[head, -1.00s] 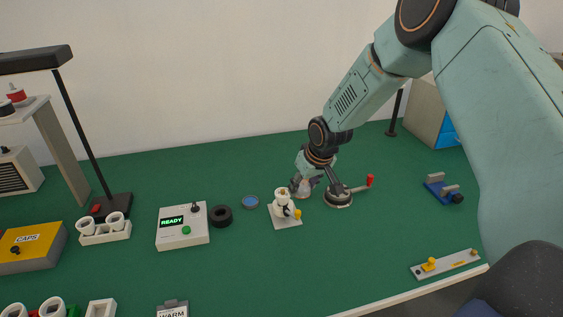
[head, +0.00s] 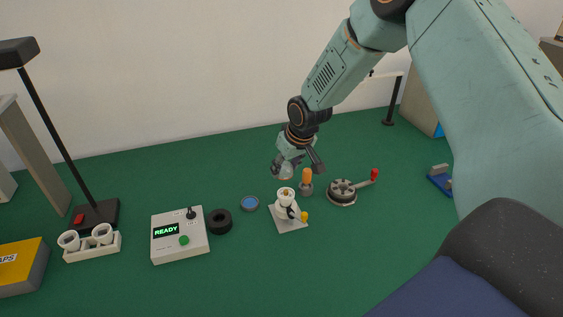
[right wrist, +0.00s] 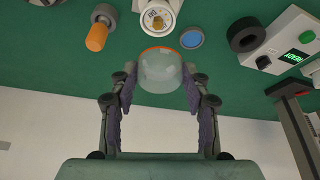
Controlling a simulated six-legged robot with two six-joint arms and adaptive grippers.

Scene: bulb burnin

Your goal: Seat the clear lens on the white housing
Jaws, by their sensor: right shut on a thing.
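My right gripper (head: 298,168) is shut on the clear lens (head: 284,170), a see-through dome that shows between both fingers in the right wrist view (right wrist: 160,72). An orange edge shows on the lens's far side there. The white housing (head: 285,198) stands upright on a pale square base plate (head: 291,226) with a yellow knob. The lens is held in the air just above and behind the housing, apart from it. In the right wrist view the housing's round open top (right wrist: 157,18) shows past the lens. My left gripper is not in view.
An orange-handled tool (head: 306,180) stands close right of the housing, with a round dark fixture with a red-tipped lever (head: 342,192) beyond. Left are a blue disc (head: 250,203), black ring (head: 219,221) and READY box (head: 180,235). The green mat in front is clear.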

